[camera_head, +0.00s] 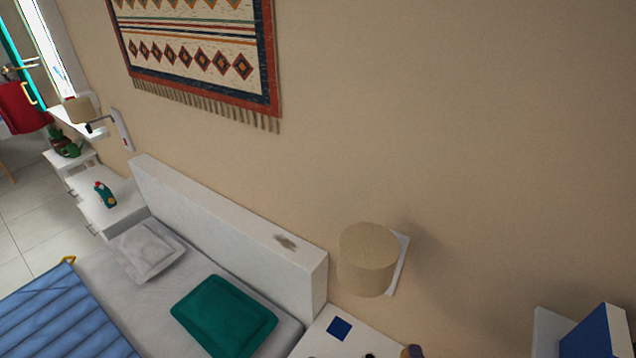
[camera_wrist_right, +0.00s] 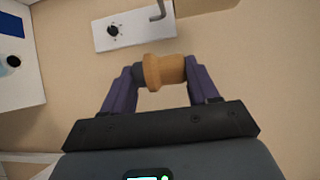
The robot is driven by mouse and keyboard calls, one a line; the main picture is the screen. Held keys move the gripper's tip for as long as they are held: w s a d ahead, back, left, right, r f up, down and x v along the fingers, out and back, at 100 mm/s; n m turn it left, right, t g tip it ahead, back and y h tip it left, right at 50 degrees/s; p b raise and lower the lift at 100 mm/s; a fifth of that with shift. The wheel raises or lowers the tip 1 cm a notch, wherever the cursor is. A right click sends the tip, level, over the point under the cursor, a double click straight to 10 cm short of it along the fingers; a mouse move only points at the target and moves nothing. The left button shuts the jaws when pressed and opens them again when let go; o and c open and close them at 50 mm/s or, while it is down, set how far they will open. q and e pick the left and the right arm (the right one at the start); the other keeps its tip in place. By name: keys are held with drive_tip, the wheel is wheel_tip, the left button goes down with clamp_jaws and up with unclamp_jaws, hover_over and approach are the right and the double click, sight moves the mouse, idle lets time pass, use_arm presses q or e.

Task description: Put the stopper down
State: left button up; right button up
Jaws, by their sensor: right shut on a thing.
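The stopper (camera_wrist_right: 163,71) is an orange-tan, cork-like piece with a wider collar and a dark grey end. It lies crosswise between the purple fingers of my right gripper (camera_wrist_right: 160,76) in the right wrist view. The fingers are shut on it and beige surface shows behind it. In the head view a small brown and purple bit (camera_head: 412,351) shows at the bottom edge; it is too cut off to tell what it is. My left gripper is in neither view.
In the wrist view a white plate (camera_wrist_right: 105,35) with a dark round spot and a grey hook lies beyond the stopper. A white surface (camera_wrist_right: 31,73) with a blue patch is at left. In the head view, a white bedside top (camera_head: 310,346) with a blue square (camera_head: 339,328) stands below a wall lamp (camera_head: 367,258).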

use_arm(q)
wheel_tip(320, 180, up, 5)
drive_tip(key=p, duration=0.3)
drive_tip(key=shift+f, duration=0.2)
use_arm(e)
drive_tip(key=r, duration=0.2)
drive_tip(key=s+r, duration=0.1)
drive_tip(key=r, duration=0.1)
drive_tip(key=shift+s+r, duration=0.15)
drive_tip(key=shift+g, duration=0.4)
